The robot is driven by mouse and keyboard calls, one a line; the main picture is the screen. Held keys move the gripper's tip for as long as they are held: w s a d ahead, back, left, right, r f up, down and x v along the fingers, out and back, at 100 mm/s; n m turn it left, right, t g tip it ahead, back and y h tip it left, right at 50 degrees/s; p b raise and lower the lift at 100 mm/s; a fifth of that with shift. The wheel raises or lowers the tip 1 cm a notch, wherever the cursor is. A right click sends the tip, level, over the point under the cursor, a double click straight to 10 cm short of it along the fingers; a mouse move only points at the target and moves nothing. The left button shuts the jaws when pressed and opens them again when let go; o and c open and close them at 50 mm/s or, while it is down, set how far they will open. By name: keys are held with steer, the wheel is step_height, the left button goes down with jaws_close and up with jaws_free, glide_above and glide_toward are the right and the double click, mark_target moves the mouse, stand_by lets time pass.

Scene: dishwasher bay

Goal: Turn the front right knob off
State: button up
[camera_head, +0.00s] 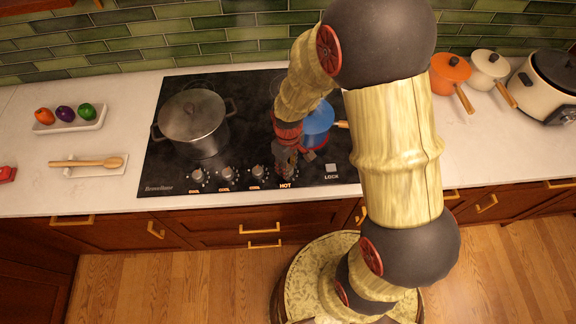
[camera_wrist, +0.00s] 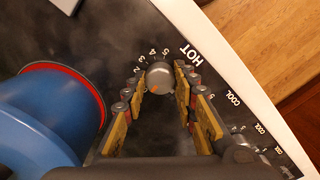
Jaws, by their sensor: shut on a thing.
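A grey stove knob (camera_wrist: 160,75) with an orange mark sits between my gripper's fingertips in the wrist view. Dial numbers curve beside it, and the label by it reads HOT. My gripper (camera_wrist: 159,84) is shut on this knob, with a finger on either side. In the head view my gripper (camera_head: 286,160) is low over the front of the black cooktop (camera_head: 240,100), above the HOT label, and largely hides the knob. Three other knobs, the nearest of them (camera_head: 256,172), stand in a row to the left.
A blue pan (camera_head: 318,122) with a red ring at its base stands close behind my gripper; it also shows in the wrist view (camera_wrist: 40,115). A lidded steel pot (camera_head: 192,118) is at the left. A LOCK block (camera_head: 331,169) is right of the knobs.

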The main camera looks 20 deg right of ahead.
stand_by(0.4)
steer(key=o, duration=1.2)
steer(key=shift+c, duration=0.2)
step_height(320, 180, up, 12)
